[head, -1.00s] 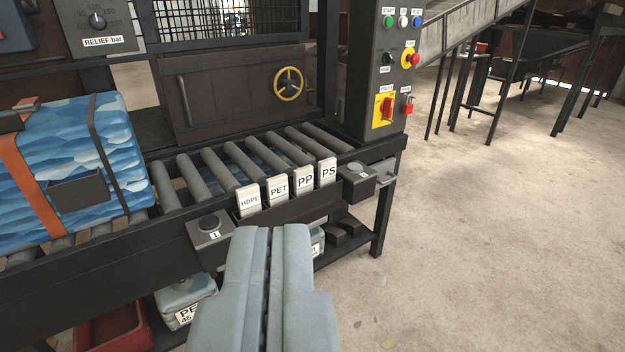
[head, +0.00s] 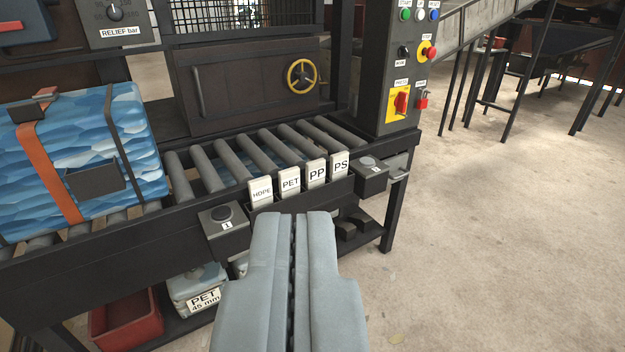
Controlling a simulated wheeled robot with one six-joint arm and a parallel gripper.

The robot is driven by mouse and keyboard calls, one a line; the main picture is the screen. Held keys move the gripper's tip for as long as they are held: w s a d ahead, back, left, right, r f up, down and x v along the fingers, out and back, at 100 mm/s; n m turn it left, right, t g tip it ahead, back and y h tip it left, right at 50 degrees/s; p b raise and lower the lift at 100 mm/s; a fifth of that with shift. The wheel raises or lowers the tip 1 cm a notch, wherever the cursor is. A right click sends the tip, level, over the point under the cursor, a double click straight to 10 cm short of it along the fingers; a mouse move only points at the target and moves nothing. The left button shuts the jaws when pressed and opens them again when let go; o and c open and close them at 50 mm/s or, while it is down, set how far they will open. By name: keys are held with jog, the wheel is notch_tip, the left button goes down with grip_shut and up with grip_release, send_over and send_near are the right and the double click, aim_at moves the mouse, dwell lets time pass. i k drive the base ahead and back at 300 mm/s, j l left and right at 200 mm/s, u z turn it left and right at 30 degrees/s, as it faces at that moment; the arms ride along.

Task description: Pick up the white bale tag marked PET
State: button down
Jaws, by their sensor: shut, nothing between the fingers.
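The white bale tag marked PET (head: 290,182) stands upright in a row along the front edge of the roller table. The HDPE tag (head: 261,193) is beside it on the left, and the PP tag (head: 316,174) and PS tag (head: 340,165) are on its right. My gripper (head: 292,215) is shut and empty, with its two grey fingers side by side. Its tips lie just below the tag row in the picture. I cannot tell the exact gap to the tags.
A strapped blue bale (head: 100,150) rests on the rollers (head: 236,158) at left. A red bin (head: 125,318) is below. Open floor (head: 480,240) lies to the right.

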aim_at(289, 178)
jog(key=i+l+u, duration=0.2)
jog(key=i, duration=0.35)
jog(key=i+l+u, duration=0.2)
jog(key=i+l, duration=0.3)
jog(key=i, duration=0.05)
